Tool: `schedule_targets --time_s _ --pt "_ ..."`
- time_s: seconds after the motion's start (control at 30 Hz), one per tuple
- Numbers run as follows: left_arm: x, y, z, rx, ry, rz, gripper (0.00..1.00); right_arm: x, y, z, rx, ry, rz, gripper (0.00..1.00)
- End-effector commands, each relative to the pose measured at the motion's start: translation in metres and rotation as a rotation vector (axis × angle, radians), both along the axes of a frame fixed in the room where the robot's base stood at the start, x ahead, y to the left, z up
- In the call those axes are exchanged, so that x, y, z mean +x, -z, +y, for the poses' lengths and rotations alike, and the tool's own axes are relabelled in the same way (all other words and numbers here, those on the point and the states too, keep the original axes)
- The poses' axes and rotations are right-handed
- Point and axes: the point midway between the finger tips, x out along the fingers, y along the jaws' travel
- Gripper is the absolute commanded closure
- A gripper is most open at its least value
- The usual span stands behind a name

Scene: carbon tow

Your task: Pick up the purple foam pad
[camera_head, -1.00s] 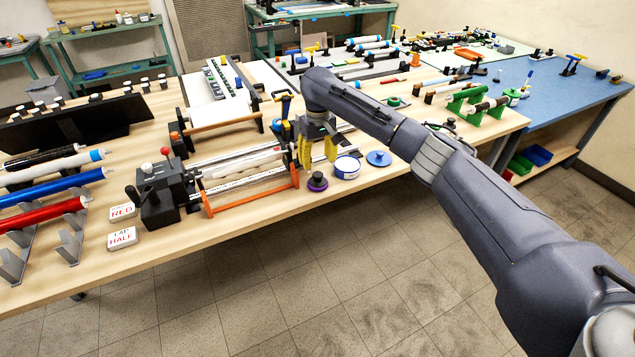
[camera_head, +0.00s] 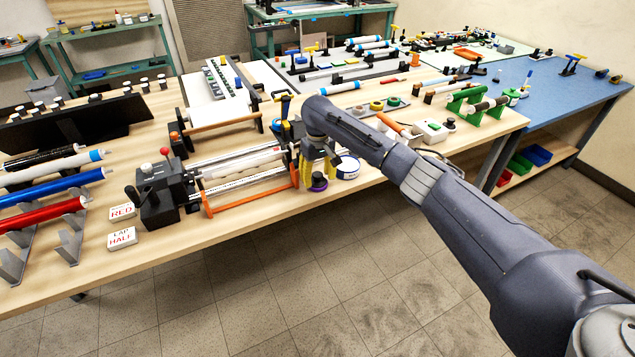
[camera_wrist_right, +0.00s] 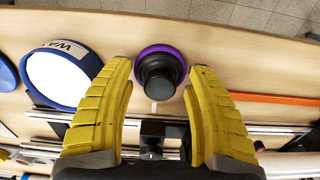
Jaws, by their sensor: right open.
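The purple foam pad (camera_head: 319,180) is a small round disc with a black knob on top, lying on the wooden table near its front edge. In the right wrist view the purple pad (camera_wrist_right: 160,51) shows as a purple rim around its black knob. My right gripper (camera_head: 318,170) is above and just behind the pad in the head view. In the right wrist view its yellow fingers (camera_wrist_right: 159,76) are open, with the pad between and slightly beyond their tips. I cannot tell how far above the pad the tips are. My left gripper is out of view.
A round white-topped tin with a blue rim (camera_wrist_right: 62,76) sits close beside the fingers. An orange bar (camera_head: 250,204) and a winding rig with a black crank box (camera_head: 160,190) stand to the left. The table's front edge is close to the pad.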

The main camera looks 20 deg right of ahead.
Motion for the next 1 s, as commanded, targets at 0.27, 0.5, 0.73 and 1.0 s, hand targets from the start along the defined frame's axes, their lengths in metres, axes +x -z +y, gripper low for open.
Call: schedule_targets --time_s 0.27,0.5,0.73,1.0 --pt "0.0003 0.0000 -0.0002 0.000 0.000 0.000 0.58 0.0001 -0.0001 0.0001 0.000 0.000 0.000 0.54" --pt "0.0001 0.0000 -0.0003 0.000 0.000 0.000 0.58 0.0001 -0.0002 0.0001 0.000 0.000 0.000 0.82" --pt "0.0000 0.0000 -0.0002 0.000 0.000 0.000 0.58 0.0000 -0.0002 0.0000 0.000 0.000 0.000 1.00" --pt "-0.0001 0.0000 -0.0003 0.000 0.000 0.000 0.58 0.0001 -0.0003 0.0000 0.000 0.000 0.000 1.00"
